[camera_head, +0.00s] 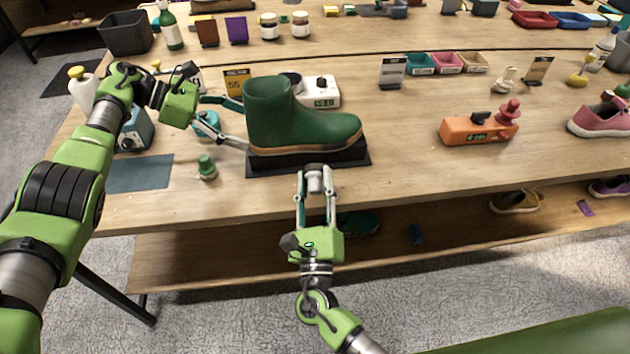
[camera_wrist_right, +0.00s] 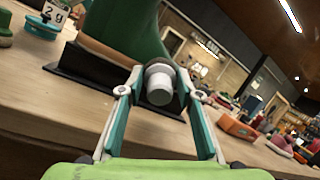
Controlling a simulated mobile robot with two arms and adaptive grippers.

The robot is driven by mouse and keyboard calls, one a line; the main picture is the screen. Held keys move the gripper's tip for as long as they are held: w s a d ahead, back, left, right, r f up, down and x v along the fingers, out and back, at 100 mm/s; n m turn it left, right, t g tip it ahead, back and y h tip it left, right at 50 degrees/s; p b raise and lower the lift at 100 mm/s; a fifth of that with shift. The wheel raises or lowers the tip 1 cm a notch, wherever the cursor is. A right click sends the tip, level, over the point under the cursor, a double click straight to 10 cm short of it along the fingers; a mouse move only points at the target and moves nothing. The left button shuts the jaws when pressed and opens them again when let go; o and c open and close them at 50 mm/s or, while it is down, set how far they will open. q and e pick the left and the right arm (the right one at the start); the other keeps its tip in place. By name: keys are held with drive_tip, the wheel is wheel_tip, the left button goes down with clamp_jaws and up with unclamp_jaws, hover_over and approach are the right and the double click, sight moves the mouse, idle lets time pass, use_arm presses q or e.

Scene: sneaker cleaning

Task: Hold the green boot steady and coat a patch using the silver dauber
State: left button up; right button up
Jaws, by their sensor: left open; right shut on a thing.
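The green boot (camera_head: 290,118) stands upright on a black base plate (camera_head: 258,168) near the table's front edge, its toe to the right. My left gripper (camera_head: 232,122) is open at the boot's left side, its fingers above and below the heel side; whether they touch it I cannot tell. My right gripper (camera_head: 316,180) is in front of the boot, shut on the silver dauber (camera_head: 315,176). In the right wrist view the dauber (camera_wrist_right: 160,86) sits between the fingertips, close to the boot (camera_wrist_right: 125,28); contact is unclear.
A small green-capped bottle (camera_head: 207,167) and a dark mat (camera_head: 142,173) lie left of the base. A white device (camera_head: 322,92) stands behind the boot. An orange device (camera_head: 478,128) stands to the right, with clear table between. A shelf (camera_head: 440,213) runs below.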

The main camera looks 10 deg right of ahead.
use_arm(q)
drive_tip(key=shift+x, duration=3)
drive_tip(key=c, duration=1.7)
